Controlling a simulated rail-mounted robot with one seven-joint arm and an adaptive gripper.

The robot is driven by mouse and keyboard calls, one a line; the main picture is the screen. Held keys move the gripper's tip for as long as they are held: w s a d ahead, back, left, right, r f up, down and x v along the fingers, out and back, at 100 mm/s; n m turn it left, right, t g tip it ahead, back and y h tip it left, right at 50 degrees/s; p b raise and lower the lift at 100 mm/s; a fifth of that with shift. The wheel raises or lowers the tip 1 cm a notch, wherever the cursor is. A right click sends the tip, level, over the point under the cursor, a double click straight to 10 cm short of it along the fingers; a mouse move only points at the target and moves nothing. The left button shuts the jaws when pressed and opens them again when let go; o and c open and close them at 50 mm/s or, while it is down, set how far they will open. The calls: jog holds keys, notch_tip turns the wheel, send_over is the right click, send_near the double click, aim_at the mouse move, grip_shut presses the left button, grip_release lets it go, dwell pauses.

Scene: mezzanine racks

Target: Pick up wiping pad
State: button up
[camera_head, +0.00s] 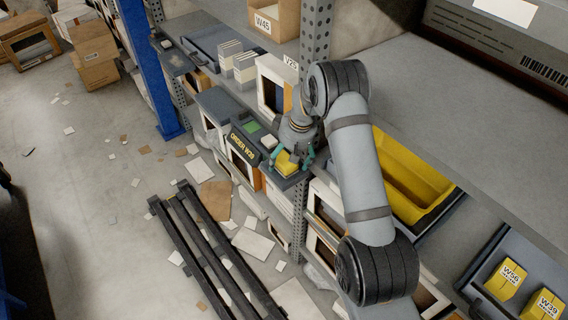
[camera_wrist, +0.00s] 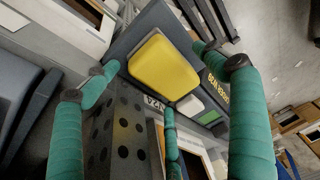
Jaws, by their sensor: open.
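A yellow pad with rounded edges, which I take to be the wiping pad (camera_head: 287,164), lies on a dark grey tray (camera_head: 268,163) at the shelf edge in the head view. In the wrist view the same pad (camera_wrist: 163,67) is near the top middle, flat on the dark tray. My gripper (camera_head: 292,156) has teal-wrapped fingers and is open at the pad. In the wrist view the fingertips (camera_wrist: 156,72) are spread around the pad, with one on the left, one on the right and one below. I cannot tell whether any finger touches it.
The tray has an "ORDER" label and holds a green item (camera_head: 252,127) and a pale item (camera_head: 269,142). A perforated rack post (camera_head: 316,35) stands close to my arm. A yellow bin (camera_head: 407,185) sits right of my arm. Papers litter the floor.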

aim_at(284, 159)
jog(key=shift+f, duration=0.15)
jog(key=shift+c, duration=0.3)
jog(key=c, duration=1.1)
jog(key=shift+c, duration=0.5)
jog(key=shift+r, duration=0.2)
jog(key=shift+r+p, duration=0.2)
jog(key=shift+p, duration=0.2)
jog(key=shift+a+b, duration=0.1)
jog(key=shift+b, duration=0.45)
jog(key=r, duration=0.2)
jog(key=r+b, duration=0.1)
jog(key=r, duration=0.3)
jog(key=shift+s+a+r+b, duration=0.3)
jog(key=shift+s+a, duration=0.1)
jog(key=s+a+b, duration=0.5)
jog(key=s+a, duration=0.7)
jog(key=a, duration=0.2)
jog(key=shift+a, duration=0.15)
